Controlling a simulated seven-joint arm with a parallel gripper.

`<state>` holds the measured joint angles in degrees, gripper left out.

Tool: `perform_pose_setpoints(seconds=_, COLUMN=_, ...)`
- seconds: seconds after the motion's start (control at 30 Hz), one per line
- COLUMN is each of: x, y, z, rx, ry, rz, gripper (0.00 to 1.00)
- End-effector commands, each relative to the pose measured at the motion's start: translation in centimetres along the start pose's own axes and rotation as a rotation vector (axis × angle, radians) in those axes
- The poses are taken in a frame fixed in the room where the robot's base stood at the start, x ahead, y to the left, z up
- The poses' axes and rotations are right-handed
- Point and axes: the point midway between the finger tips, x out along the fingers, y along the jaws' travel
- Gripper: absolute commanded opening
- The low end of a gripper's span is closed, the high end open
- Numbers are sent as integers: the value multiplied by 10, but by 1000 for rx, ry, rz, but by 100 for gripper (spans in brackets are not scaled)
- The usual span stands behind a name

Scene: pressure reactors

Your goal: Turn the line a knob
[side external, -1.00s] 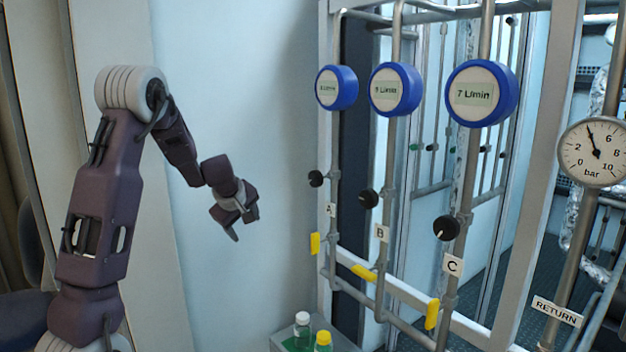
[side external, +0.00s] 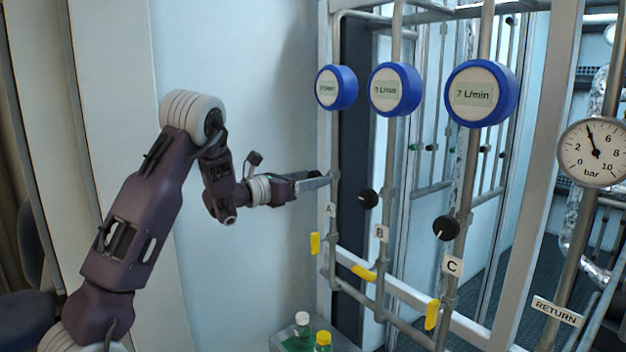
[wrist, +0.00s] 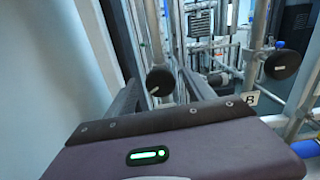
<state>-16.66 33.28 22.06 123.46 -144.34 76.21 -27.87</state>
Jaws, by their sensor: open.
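The line A knob (wrist: 160,80) is a round black knob. In the wrist view it shows ahead of my gripper (wrist: 165,92), between the two fingers. The fingers are spread apart, with visible room beside the knob, and are not closed on it. In the side view my gripper (side external: 322,182) points right and its tips reach the pipe of line A, just above the A label (side external: 330,210). The line A knob is hidden behind the fingers there. I cannot tell how deep the knob sits between the fingers.
The line B knob (side external: 368,199) and line C knob (side external: 446,228) stand to the right on their own pipes. Blue flow meters (side external: 336,88) sit above. Yellow handles (side external: 315,243) and bottles (side external: 322,342) are below. The wall left of the pipes is clear.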

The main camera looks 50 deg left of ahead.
Motion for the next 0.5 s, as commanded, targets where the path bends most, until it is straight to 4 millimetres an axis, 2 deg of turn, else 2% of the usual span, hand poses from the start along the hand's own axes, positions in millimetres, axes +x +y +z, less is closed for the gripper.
perform_pose_setpoints(seconds=0.1, x=10, y=-1, z=-1, rx=1, ry=2, rz=-1, gripper=61)
perform_pose_setpoints(seconds=0.33, x=11, y=0, z=0, rx=0, ry=1, rz=0, gripper=61)
perform_pose_setpoints(seconds=0.5, x=10, y=0, z=0, rx=0, ry=1, rz=0, gripper=28)
